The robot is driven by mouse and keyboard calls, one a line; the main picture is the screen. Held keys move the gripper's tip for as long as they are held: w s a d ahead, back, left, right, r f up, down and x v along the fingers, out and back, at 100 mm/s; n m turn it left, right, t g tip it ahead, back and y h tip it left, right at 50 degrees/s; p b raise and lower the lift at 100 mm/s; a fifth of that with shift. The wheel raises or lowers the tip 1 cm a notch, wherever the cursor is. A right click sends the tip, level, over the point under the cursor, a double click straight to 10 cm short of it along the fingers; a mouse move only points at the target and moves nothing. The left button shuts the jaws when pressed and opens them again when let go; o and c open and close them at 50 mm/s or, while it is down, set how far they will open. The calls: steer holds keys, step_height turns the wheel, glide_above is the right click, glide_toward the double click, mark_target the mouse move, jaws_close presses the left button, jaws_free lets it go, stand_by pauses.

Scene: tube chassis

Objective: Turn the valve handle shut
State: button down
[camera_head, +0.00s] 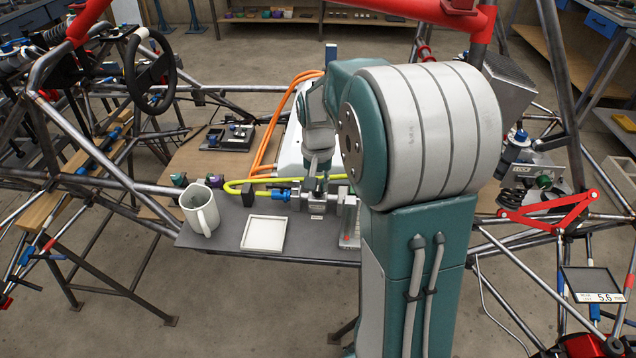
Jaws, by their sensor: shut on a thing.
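The valve (317,200) is a small grey metal body on the dark shelf in the middle of the view. A blue fitting (281,194) and a yellow hose (240,183) lie to its left. My gripper (318,181) points down onto the top of the valve, shut on its handle. The handle is mostly hidden by the fingers, so its exact angle cannot be told. My large arm links cover the area right of the valve.
A white mug (201,212) and a shallow white tray (264,233) stand on the shelf (220,243) left of the valve. Orange hoses (268,140) and a white case (292,140) are behind. Chassis tubes (90,158) and a steering wheel (151,72) are at left.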

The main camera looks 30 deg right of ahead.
steer(key=c, duration=0.6)
jaws_free()
steer(key=shift+w, duration=0.1)
step_height(320, 180, up, 12)
steer(key=shift+a, duration=0.15)
steer(key=s+a+n+t, duration=0.2)
steer(key=s+a, duration=0.4)
steer(key=s, duration=0.3)
steer(key=s+a+n+t, duration=0.3)
steer(key=s+a+n, duration=0.2)
steer(key=s, duration=0.5)
steer(key=shift+s+a+f+t, duration=0.15)
steer(key=shift+a+f+t, duration=0.15)
steer(key=shift+a, duration=0.5)
